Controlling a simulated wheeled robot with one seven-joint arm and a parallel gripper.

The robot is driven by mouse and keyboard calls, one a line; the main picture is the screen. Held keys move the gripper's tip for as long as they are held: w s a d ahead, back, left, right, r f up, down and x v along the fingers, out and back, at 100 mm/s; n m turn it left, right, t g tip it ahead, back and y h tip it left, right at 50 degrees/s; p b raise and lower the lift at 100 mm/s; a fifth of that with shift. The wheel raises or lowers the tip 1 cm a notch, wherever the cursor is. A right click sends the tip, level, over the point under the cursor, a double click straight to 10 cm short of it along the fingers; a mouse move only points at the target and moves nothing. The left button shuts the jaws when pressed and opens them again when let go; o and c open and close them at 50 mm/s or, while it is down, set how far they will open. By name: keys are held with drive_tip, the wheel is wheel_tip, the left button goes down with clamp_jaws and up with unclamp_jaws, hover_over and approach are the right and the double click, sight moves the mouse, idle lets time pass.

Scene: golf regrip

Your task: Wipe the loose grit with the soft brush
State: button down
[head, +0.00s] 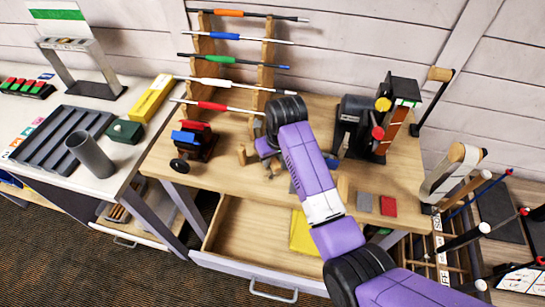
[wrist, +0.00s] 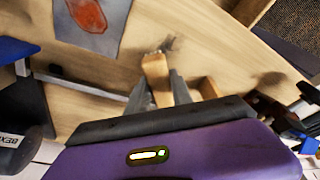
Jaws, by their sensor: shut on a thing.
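My gripper (wrist: 157,88) is shut on a short wooden handle, which looks like that of the soft brush (wrist: 156,72). The brush's dark, blurred tip points away from me, over or against the wooden bench top; I cannot tell whether it touches. In the head view my purple arm reaches over the bench and mostly hides the gripper and brush. A grey sheet with an orange-red patch (wrist: 88,14) lies near the tip in the wrist view. I cannot clearly pick out loose grit; the dark smudge around the tip could be bristles or grit.
A rack of coloured shafts (head: 264,65) stands at the back. A red and blue clamp (head: 193,138) is to the left, a dark machine (head: 352,125) to the right. An open drawer (head: 245,225) holds a yellow cloth (head: 302,235). Grey (head: 364,202) and red (head: 388,205) squares lie at the front right.

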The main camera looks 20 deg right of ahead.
sight(266, 183)
drive_tip(key=shift+f, duration=0.4)
drive_tip(key=shift+s+a+r, duration=0.1)
drive_tip(key=shift+s+a, duration=0.4)
drive_tip(key=shift+s, duration=0.15)
drive_tip(key=shift+s+a, duration=0.75)
drive_tip(key=shift+s, duration=0.3)
drive_tip(key=shift+s+a, duration=0.75)
drive_tip(key=shift+s, duration=0.3)
drive_tip(key=shift+s+f, duration=0.1)
drive_tip(key=shift+f, duration=0.2)
